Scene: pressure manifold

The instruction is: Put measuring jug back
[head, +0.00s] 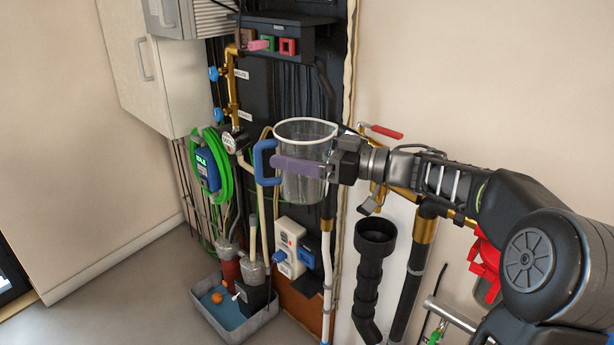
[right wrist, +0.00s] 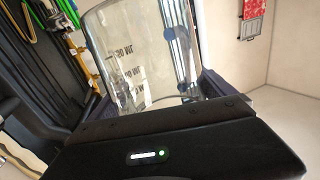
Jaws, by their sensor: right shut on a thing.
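The measuring jug (head: 303,140) is clear, with a pale rim and a blue handle on its left side. It is roughly upright, held in the air in front of the dark panel. My right gripper (head: 292,165) comes in from the right and is shut around the jug's body; one purple finger crosses its near side, and the far finger is mostly hidden behind the jug. In the right wrist view the jug (right wrist: 150,45) fills the space between the fingers, with printed volume marks showing. My left gripper is not in view.
A dark shelf (head: 275,42) with small coloured blocks is above the jug. A green hose coil (head: 220,165) hangs to the left. Below are a white socket box (head: 290,245) and a grey tray (head: 237,325) on the floor. A black funnel pipe (head: 373,260) stands right, below my arm.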

